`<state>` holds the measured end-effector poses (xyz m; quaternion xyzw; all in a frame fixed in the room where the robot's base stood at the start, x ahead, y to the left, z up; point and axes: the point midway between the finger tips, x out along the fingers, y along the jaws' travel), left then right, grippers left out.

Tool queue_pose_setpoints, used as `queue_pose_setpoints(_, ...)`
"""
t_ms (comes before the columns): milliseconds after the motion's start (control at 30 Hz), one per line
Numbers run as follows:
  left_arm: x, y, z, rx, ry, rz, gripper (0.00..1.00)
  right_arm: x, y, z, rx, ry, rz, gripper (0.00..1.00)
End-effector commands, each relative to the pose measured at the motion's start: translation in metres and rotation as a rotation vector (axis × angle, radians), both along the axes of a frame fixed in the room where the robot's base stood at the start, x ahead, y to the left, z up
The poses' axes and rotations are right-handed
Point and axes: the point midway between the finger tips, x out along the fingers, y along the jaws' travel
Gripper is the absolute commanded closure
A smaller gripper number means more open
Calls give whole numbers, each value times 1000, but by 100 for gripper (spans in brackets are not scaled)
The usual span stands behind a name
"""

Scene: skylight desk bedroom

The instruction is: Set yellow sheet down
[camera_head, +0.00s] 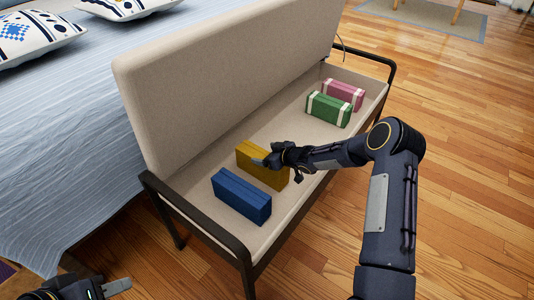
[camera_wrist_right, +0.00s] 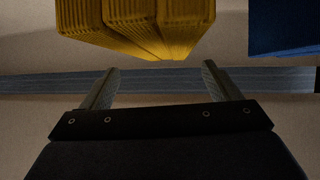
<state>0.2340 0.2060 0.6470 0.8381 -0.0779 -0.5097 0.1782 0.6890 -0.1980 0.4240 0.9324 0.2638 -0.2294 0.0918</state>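The yellow sheet (camera_head: 250,155), a folded ribbed block, appears to rest on the bench seat (camera_head: 291,138) just behind the blue folded block (camera_head: 241,194). My right gripper (camera_head: 263,161) is at the yellow sheet and covers part of its front. In the right wrist view its two fingers (camera_wrist_right: 159,85) are spread with nothing between them. The yellow sheet (camera_wrist_right: 135,25) lies just beyond the fingertips there; whether they touch it I cannot tell. My left gripper (camera_head: 105,289) is at the bottom left, cut by the frame edge, its opening unclear.
A green block (camera_head: 329,109) and a pink block (camera_head: 344,94), both with white bands, sit farther along the bench. The beige backrest (camera_head: 215,75) and dark armrests (camera_head: 205,225) bound the seat. A bed (camera_head: 65,130) is at left. The seat's middle is clear.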

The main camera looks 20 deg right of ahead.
Motion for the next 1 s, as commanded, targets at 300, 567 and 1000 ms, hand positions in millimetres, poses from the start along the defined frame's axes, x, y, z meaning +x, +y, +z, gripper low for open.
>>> queue_pose_setpoints(300,0,0,8,0,0,0,64,0,0,12,-1,-2,0,17)
queue_pose_setpoints(567,0,0,24,0,0,0,64,-37,-24,40,-1,2,-4,17)
queue_pose_setpoints(1000,0,0,43,0,0,0,64,-89,-53,69,-1,1,-1,17)
